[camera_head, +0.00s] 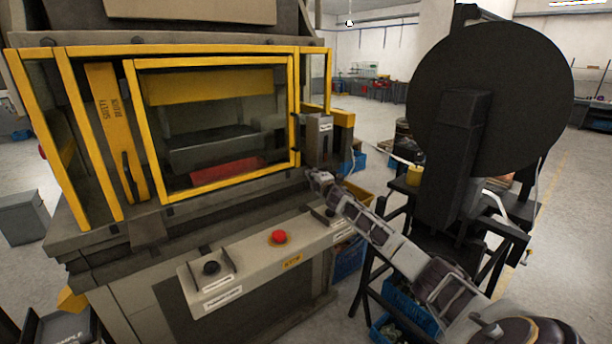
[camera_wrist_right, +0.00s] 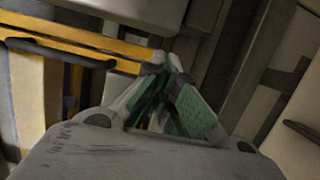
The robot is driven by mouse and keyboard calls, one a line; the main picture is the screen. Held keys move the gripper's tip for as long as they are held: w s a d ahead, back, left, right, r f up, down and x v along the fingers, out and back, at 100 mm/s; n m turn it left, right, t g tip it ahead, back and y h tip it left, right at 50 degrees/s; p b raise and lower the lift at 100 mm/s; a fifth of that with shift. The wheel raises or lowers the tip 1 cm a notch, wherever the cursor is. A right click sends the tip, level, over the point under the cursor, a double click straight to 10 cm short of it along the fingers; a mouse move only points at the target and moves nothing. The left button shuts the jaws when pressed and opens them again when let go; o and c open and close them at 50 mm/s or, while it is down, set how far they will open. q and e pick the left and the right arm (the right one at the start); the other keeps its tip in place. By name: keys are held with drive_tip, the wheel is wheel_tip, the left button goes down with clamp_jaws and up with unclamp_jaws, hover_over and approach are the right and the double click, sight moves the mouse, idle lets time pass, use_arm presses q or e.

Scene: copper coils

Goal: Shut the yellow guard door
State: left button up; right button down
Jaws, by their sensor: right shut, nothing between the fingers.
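The yellow guard door (camera_head: 215,59) is a yellow frame with a see-through window on the front of the press. Its frame looks nearly flush with the press front; I cannot tell whether a gap remains. A yellow lettered panel (camera_head: 103,100) with a dark handle (camera_head: 128,177) stands at its left. My right gripper (camera_head: 316,178) is by the door's lower right corner, shut and empty. In the right wrist view its green-padded fingers (camera_wrist_right: 165,95) are together, with yellow bars (camera_wrist_right: 85,35) at the left. I cannot tell whether they touch the door. My left gripper is not in view.
A large black disc (camera_head: 540,100) on a stand is at the right. Blue bins (camera_head: 350,258) stand beside the press.

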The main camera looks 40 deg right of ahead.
drive_tip(key=shift+s+d, duration=0.8)
drive_tip(key=shift+d, duration=0.05)
idle(0.3)
